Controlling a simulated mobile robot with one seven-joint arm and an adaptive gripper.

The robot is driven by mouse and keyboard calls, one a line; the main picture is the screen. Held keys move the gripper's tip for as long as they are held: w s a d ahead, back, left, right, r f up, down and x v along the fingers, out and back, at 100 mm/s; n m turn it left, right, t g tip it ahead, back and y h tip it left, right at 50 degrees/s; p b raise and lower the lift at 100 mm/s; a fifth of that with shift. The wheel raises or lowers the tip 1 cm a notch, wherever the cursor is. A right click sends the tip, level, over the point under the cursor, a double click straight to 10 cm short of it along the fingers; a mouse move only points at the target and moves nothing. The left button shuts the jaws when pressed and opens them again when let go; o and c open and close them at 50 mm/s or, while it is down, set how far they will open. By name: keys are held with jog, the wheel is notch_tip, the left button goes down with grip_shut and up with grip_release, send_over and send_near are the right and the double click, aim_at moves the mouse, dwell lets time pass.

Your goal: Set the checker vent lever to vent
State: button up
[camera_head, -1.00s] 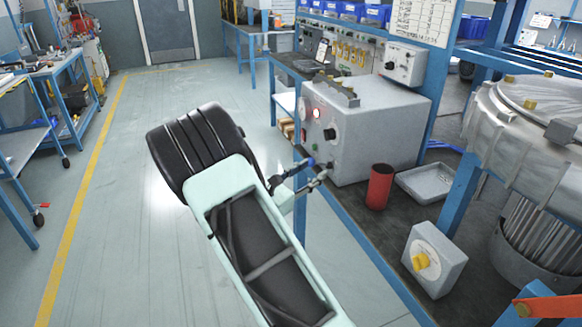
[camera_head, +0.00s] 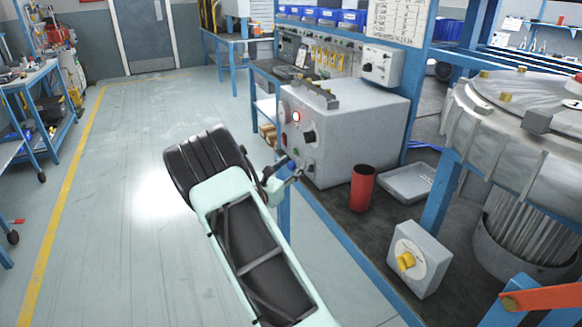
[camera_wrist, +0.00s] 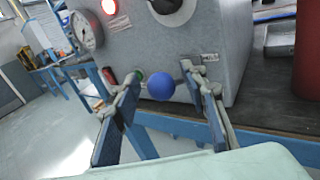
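The checker is a grey box (camera_head: 358,125) on the bench. Its front has a gauge (camera_wrist: 87,31), a lit red lamp (camera_head: 296,117) and a dark knob (camera_head: 309,137). The vent lever's blue ball end (camera_wrist: 161,86) shows low on that front in the wrist view, above the bench edge. My gripper (camera_wrist: 162,71) is open, with one finger on each side of the ball. A gap shows between the ball and the right finger. The lever's shaft is hidden behind the ball.
A red cup (camera_head: 362,188) and a grey tray (camera_head: 407,182) stand right of the box. A small box with a yellow knob (camera_head: 405,262) sits nearer on the bench. A large metal blower (camera_head: 530,150) fills the right. The floor on the left is open.

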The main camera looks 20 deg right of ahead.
grip_shut()
dwell(0.3)
jog(key=shift+f, duration=0.2)
